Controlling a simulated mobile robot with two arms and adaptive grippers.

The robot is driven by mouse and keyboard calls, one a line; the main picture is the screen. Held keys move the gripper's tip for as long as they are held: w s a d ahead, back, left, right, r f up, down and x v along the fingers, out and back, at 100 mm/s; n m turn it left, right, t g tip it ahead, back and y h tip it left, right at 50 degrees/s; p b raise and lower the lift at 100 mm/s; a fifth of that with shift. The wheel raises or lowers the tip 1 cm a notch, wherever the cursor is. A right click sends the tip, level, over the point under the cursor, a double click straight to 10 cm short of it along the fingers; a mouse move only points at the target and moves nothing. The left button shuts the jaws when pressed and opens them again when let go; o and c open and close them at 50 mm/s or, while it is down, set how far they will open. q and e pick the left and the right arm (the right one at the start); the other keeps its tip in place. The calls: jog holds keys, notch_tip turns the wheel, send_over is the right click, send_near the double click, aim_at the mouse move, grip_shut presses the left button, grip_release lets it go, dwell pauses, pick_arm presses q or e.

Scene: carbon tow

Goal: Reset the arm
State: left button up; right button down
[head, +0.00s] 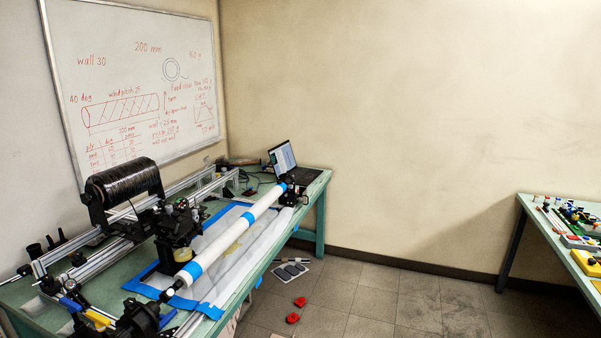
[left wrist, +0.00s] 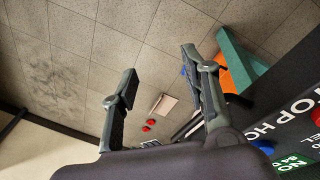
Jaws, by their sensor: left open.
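My left gripper (left wrist: 158,64) shows in the left wrist view with its two dark fingers spread wide apart and nothing between them. Neither of my arms can be made out in the head view, and my right gripper is not in view. In the head view a black spool of carbon tow (head: 124,190) sits on the winding machine at the left. A white tube (head: 235,234) with blue bands lies slantwise across the machine, over a pale sheet edged with blue tape.
A green workbench (head: 318,187) carries the machine and a laptop (head: 285,160). Another table (head: 530,205) with tools stands at the right. Red objects (head: 293,318) lie on the floor between them. In the left wrist view a dark lettered panel (left wrist: 285,105) is close at the right.

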pick_arm(q)
jog(key=s+a+f+m+b, duration=0.1)
jog(key=s+a+f, duration=0.2)
jog(key=s+f, duration=0.5)
jog(key=s+a+f+m+b, duration=0.1)
jog(key=s+a+f, duration=0.2)
jog(key=s+f, duration=0.5)
jog(key=s+f+m, duration=0.1)
jog(key=s+f, duration=0.2)
jog(key=s, duration=0.4)
jog(key=s+a+f+m+y+b, duration=0.1)
jog(key=s+f, duration=0.2)
jog(key=s, duration=0.4)
jog(key=s+a+f+m, duration=0.1)
jog(key=s+f+m, duration=0.1)
jog(key=s+f, duration=0.2)
jog(key=s, duration=0.3)
jog(key=shift+s+a+g+b, duration=0.25)
jog(key=shift+s+g+b, duration=0.15)
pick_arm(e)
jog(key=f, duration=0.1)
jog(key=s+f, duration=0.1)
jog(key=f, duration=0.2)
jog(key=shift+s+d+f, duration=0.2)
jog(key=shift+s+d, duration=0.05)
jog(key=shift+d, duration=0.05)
